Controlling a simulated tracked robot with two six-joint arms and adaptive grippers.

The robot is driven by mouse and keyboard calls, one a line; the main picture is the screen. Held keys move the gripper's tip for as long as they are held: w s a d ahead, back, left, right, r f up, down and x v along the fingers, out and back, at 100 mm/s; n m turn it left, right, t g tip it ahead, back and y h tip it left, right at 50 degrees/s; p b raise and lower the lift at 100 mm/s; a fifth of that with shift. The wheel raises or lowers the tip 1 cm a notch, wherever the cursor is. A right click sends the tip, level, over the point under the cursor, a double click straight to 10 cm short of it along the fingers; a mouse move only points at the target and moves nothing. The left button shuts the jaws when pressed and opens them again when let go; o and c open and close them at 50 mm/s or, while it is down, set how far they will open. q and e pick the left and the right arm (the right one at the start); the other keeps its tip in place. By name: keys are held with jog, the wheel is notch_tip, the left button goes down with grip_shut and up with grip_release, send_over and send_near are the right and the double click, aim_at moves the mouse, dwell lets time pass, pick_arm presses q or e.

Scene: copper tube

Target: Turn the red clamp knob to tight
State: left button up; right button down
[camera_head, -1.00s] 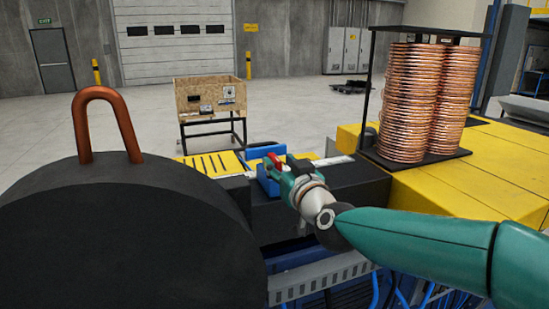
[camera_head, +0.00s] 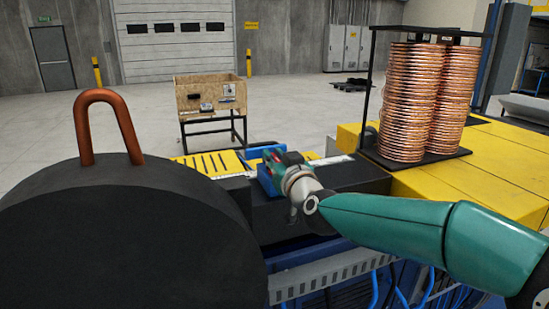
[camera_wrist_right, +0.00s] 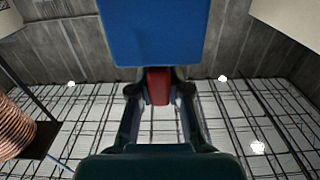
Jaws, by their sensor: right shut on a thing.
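The red clamp knob (camera_wrist_right: 158,86) shows in the right wrist view, between the two fingertips of my right gripper (camera_wrist_right: 158,92). The fingers are shut on it. The blue clamp block (camera_wrist_right: 165,35) is just beyond the knob in that view. My left gripper is not in view. I cannot read from these frames how tight the knob is.
A bent copper tube (camera_head: 108,100) stands up behind a large black rounded shape (camera_head: 120,240) at left. A rack of copper coils (camera_head: 409,100) stands on the yellow bench top (camera_head: 480,170) at right. A wooden crate (camera_head: 210,95) stands behind the bench.

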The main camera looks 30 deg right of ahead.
jog(key=shift+a+r+p, duration=0.1)
jog(key=shift+r+p, duration=0.1)
jog(key=shift+p, duration=0.2)
jog(key=m+g+h+p, duration=0.1)
jog(key=m+h+p, duration=0.1)
jog(key=p, duration=0.3)
jog(key=shift+w+r+h, duration=0.1)
jog(key=shift+r+h, duration=0.05)
jog(key=shift+h, duration=0.55)
jog(key=m+h, duration=0.1)
jog(key=m+g+h+p, duration=0.1)
jog(key=shift+f+g+h, duration=0.2)
jog(key=shift+g+h, duration=0.1)
jog(key=shift+f, duration=0.1)
jog(key=c, duration=1.1)
grip_release()
